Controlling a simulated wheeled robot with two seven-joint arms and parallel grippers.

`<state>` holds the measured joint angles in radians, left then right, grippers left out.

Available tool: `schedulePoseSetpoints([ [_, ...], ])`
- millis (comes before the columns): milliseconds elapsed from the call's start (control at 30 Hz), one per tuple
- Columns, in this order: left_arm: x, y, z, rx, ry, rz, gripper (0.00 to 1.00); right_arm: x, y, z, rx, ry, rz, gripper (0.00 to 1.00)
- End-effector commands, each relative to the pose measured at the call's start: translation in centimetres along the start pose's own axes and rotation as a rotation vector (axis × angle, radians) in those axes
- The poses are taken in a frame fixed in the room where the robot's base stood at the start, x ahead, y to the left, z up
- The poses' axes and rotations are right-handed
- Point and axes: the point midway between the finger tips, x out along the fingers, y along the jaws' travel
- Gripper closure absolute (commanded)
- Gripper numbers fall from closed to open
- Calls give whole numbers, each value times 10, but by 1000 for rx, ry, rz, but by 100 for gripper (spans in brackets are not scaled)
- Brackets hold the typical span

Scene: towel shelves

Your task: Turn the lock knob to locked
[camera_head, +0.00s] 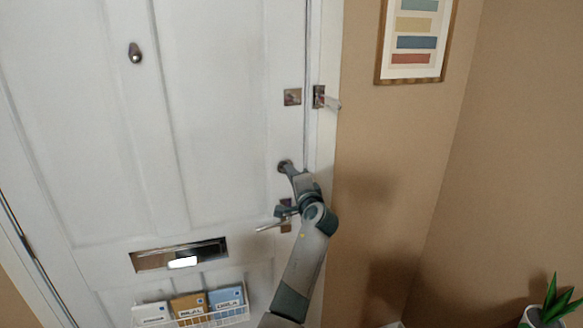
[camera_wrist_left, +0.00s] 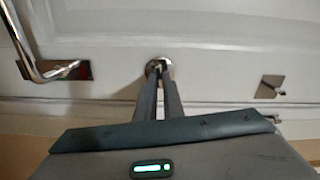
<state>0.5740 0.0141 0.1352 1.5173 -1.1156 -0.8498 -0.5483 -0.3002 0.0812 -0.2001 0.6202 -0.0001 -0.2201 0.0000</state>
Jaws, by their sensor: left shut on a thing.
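The lock knob (camera_head: 283,165) is a small round metal fitting near the right edge of the white door (camera_head: 225,105), above the lever handle. My left gripper (camera_head: 289,170) reaches up to it from below and is shut on it. In the left wrist view the knob (camera_wrist_left: 158,61) sits at the tips of my two closed gripper fingers (camera_wrist_left: 159,76). The fingers hide much of the knob, so I cannot tell which way it is turned.
The lever handle (camera_head: 269,227) is just below, beside my wrist. Above are a square metal plate (camera_head: 292,97) and a latch on the frame (camera_head: 319,96). A mail slot (camera_head: 150,261) and a wire basket (camera_head: 235,317) with packets are low on the door.

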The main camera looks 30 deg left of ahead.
Motion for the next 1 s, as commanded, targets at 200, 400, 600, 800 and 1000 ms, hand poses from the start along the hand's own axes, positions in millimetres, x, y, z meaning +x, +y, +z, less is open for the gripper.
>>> schedulePoseSetpoints([
  [200, 1, -5, 1, 124, -2, -7, 100, -12, -4, -2, 2, 1, -4, 100],
  [400, 1, -4, 1, 178, -2, -7, 100, -15, -4, -2, 2, 1, -4, 100],
  [600, 1, -4, 1, 189, -2, -8, 100, -15, -4, -2, 2, 1, -4, 100],
  [800, 1, -4, 1, 188, -2, -8, 100, -15, -2, -2, 1, 0, -2, 100],
  [1000, 1, -3, 1, 187, -2, -6, 73, -15, 1, -1, 0, 0, 1, 100],
])
